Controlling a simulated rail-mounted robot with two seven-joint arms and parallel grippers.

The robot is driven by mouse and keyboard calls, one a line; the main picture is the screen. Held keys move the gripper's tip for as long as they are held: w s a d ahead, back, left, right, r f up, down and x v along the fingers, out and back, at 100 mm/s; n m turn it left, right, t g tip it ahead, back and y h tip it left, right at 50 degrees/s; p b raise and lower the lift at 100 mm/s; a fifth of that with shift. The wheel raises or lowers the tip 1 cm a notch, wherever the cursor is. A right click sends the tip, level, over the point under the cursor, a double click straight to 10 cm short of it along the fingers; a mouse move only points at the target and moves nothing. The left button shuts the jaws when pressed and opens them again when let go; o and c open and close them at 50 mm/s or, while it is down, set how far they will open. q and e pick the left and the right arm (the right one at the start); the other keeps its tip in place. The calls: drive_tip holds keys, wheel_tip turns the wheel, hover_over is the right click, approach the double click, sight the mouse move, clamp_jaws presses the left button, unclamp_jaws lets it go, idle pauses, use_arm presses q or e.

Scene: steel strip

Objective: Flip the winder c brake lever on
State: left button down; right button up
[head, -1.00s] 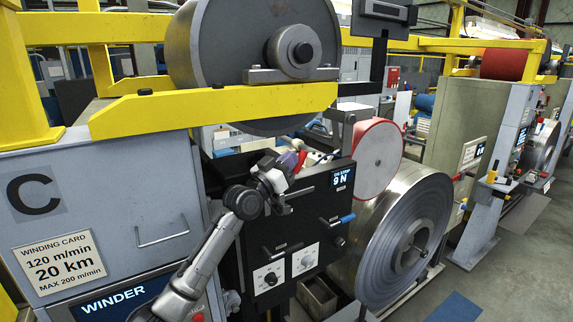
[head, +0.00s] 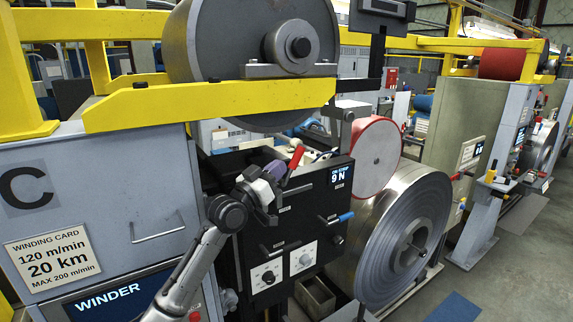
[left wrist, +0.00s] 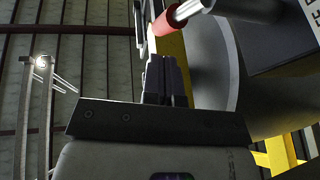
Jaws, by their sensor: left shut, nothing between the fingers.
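The red-handled lever (head: 296,157) stands at the top of the black winder C panel (head: 318,200), its grip tilted up and to the right. My left gripper (head: 270,180) is just left of and below this red grip, with its fingers shut and empty. In the left wrist view the red grip (left wrist: 167,22) and its metal rod (left wrist: 190,9) lie just beyond the shut fingertips (left wrist: 163,65). I cannot tell whether they touch. The lever's base is partly hidden by my gripper. My right gripper is not in view.
A blue-handled lever (head: 343,218) and two knobs sit lower on the panel. A yellow beam (head: 210,104) and large grey roll (head: 245,40) are above. The steel strip coil (head: 395,240) and a red-rimmed disc (head: 376,158) stand to the right.

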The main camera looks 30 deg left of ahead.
use_arm(q)
drive_tip(key=s, duration=0.1)
drive_tip(key=s+a, duration=0.1)
drive_tip(key=s, duration=0.1)
drive_tip(key=shift+f+b, duration=0.2)
drive_tip(key=shift+b, duration=0.1)
idle(0.3)
